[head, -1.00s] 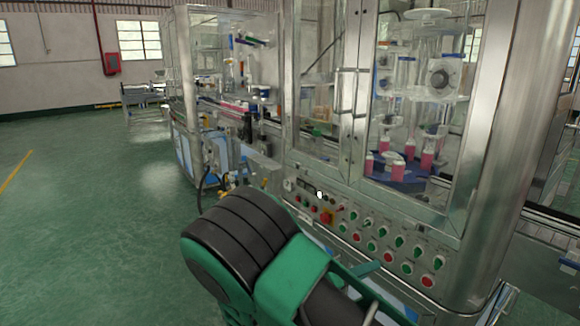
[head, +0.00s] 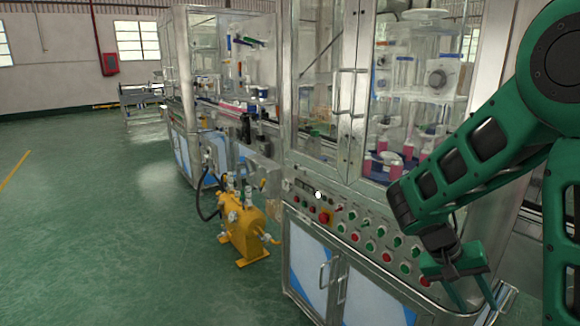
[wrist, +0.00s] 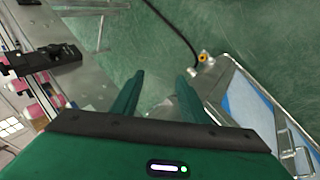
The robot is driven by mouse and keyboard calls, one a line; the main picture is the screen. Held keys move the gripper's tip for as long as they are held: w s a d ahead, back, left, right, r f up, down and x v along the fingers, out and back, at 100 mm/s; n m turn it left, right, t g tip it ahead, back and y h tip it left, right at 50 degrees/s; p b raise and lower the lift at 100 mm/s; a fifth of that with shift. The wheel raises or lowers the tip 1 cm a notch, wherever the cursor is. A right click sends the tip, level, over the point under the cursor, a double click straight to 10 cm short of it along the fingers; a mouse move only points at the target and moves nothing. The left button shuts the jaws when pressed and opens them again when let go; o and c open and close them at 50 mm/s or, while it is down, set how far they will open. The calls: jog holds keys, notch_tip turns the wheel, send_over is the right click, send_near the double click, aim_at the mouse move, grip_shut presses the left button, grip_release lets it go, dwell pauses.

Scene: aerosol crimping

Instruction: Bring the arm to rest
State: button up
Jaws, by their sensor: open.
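My gripper (head: 478,302) hangs at the right of the head view, in front of the right part of the machine's control panel (head: 352,228). Its two fingers point down and are apart, with nothing between them. In the wrist view my gripper (wrist: 160,77) also shows both green fingers spread over the green floor. My arm is folded at the right edge of the head view and covers part of the machine's glass cabinet (head: 325,90).
A yellow pump (head: 242,228) stands on the floor left of the cabinet doors (head: 318,272). Pink cans (head: 371,163) stand behind the glass. In the wrist view a black hose (wrist: 172,25) crosses the floor. Open floor (head: 100,220) lies at the left.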

jog(key=s+r+t+y, duration=0.1)
jog(key=s+r+y, duration=0.2)
jog(key=s, duration=0.6)
jog(key=s+r+y, duration=0.3)
jog(key=s+y, duration=0.1)
jog(key=s, duration=0.5)
jog(key=shift+s+a+r+m+t, duration=0.2)
jog(key=shift+s+r+m+t, duration=0.1)
jog(key=shift+s+m+t, duration=0.1)
jog(key=shift+w+f, duration=0.25)
jog(key=shift+w, duration=0.3)
dwell(0.8)
jog(key=c, duration=0.4)
